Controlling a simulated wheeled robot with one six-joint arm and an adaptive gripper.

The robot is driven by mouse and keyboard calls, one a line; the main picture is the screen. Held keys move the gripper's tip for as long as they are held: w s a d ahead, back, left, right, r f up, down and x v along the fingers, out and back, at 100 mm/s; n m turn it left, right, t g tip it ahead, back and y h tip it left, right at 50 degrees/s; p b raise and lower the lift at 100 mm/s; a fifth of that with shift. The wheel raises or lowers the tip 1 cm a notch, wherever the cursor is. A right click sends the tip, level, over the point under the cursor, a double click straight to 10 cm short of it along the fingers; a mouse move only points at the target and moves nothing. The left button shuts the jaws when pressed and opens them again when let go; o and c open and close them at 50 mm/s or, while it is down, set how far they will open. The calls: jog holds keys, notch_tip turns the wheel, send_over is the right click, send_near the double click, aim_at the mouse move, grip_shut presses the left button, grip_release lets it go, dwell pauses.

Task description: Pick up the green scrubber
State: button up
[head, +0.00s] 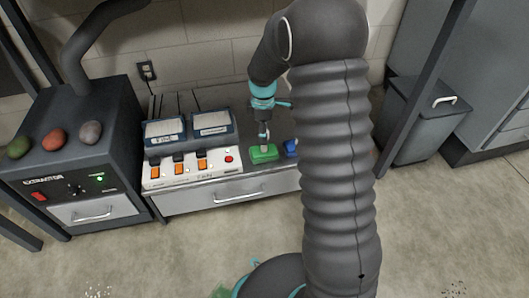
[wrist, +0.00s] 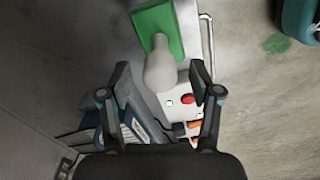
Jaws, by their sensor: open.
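The green scrubber (head: 263,153) sits on the bench top, right of the white switch panel. In the wrist view its green block (wrist: 169,23) is at the top, with a pale grey rounded handle (wrist: 160,70) pointing towards me. My gripper (head: 264,132) is above the scrubber in the head view, pointing down. In the wrist view my gripper (wrist: 168,70) is open, its two fingers on either side of the handle's end. No contact shows between fingers and handle.
A blue object (head: 291,147) stands just right of the scrubber, partly hidden by my arm. The switch panel (head: 192,168) and two blue-framed meters (head: 212,125) are to the left. A dark machine (head: 75,150) bearing several coloured stones stands further left.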

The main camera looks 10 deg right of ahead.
notch_tip(320, 180, down, 2)
jog(key=shift+f, duration=0.15)
grip_shut()
dwell(0.3)
jog(key=shift+r, duration=0.5)
notch_tip(320, 180, up, 4)
jog(key=shift+f+p, duration=0.25)
jog(key=shift+p, duration=0.2)
jog(key=s+d+r+p, duration=0.1)
jog(key=s+d+r, duration=0.5)
jog(key=s, duration=0.4)
jog(key=shift+r, duration=0.3)
